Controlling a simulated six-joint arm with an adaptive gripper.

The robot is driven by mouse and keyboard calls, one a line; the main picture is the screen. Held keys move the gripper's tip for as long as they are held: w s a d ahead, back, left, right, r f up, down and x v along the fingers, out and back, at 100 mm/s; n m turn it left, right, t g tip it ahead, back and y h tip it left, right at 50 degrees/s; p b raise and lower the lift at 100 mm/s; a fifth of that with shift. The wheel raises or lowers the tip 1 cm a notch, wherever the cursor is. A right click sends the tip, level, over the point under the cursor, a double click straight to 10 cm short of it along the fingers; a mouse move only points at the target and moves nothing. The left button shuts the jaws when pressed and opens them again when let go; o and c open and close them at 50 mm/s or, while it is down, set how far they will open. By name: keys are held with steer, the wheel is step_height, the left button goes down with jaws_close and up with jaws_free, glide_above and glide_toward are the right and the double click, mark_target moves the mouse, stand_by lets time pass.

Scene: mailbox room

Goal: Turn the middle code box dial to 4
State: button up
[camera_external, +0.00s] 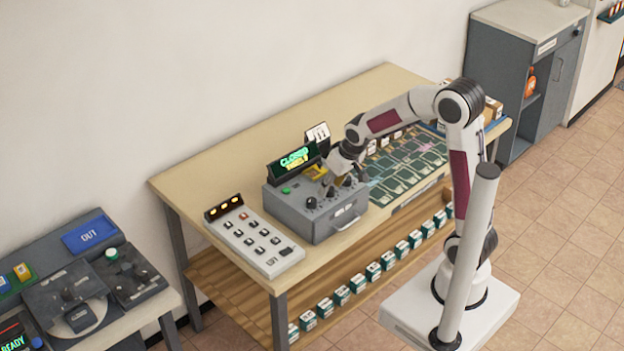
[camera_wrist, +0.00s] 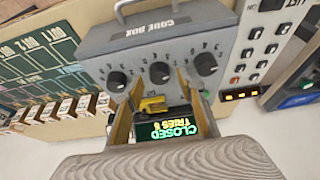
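The grey code box (camera_external: 316,213) sits on the wooden table with a lit display (camera_external: 294,160) behind it reading CLOSED. The wrist view shows the box (camera_wrist: 150,40) upside down, with three black dials in a row. The middle dial (camera_wrist: 159,73) lies between my fingertips, flanked by one dial (camera_wrist: 117,80) on the left and one (camera_wrist: 205,63) on the right. My gripper (camera_wrist: 160,79) is open, its fingers on either side of the middle dial. I cannot tell whether they touch it. The digit it points to is too small to read. In the external view my gripper (camera_external: 336,180) is over the box.
A yellow part (camera_wrist: 152,105) lies between the dials and the display. A metal handle (camera_external: 347,223) is on the box front. A white keypad panel (camera_external: 254,240) stands left of the box. A dark green board (camera_external: 405,165) with pale outlines lies to its right.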

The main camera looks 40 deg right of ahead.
steer(key=shift+w+f, duration=0.2)
steer(key=shift+f, duration=0.25)
steer(key=c, duration=1.1)
